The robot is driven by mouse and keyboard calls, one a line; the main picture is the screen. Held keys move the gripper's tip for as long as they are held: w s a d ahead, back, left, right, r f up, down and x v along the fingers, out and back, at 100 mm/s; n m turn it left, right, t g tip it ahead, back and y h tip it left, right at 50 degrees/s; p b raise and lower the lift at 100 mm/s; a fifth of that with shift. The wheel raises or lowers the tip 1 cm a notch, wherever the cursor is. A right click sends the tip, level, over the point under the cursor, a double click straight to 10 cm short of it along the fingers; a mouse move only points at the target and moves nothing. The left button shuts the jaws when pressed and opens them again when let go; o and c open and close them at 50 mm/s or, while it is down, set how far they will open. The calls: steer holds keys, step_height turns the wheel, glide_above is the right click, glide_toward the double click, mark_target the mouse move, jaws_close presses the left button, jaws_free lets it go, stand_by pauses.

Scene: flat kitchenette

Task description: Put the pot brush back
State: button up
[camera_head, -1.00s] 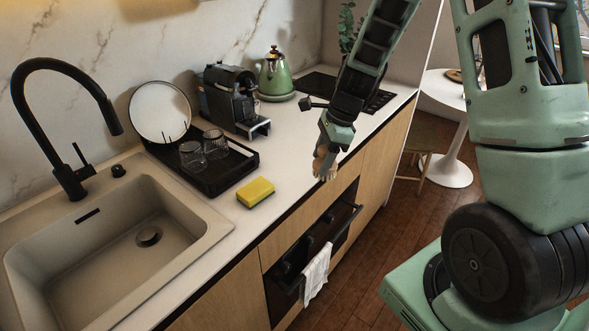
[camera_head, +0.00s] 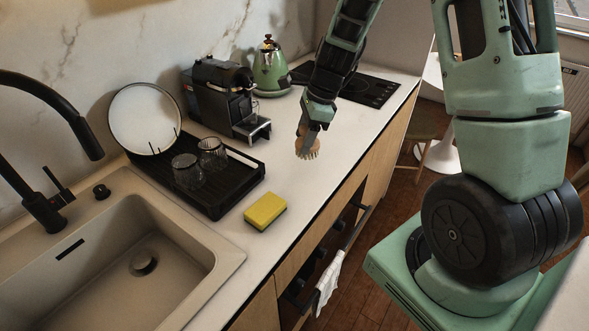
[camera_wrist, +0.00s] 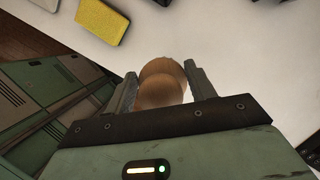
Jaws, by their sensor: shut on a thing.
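The pot brush (camera_head: 307,147) is a round wooden brush with bristles pointing down. My gripper (camera_head: 317,116) is shut on it and holds it over the counter between the sponge and the hob. In the wrist view the brush's rounded wooden top (camera_wrist: 161,84) sits between the two fingers of my gripper (camera_wrist: 163,88). The bristles are hidden in that view. I cannot tell how high the brush is above the counter.
A yellow sponge (camera_head: 265,211) lies beside the black dish rack (camera_head: 226,203), which holds two glasses (camera_head: 212,153) and a plate (camera_head: 144,118). A coffee machine (camera_head: 222,97), green kettle (camera_head: 270,70) and hob (camera_head: 370,90) stand behind. The sink (camera_head: 75,285) is left. Counter around the brush is clear.

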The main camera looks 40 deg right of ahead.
steer(key=f, duration=0.5)
steer(key=shift+w+f, duration=0.25)
steer(key=shift+f, duration=0.05)
steer(key=shift+f+p, duration=0.45)
steer(key=shift+f, duration=1.7)
steer(key=shift+f, duration=0.15)
steer(key=o, duration=1)
steer(key=shift+o, duration=0.2)
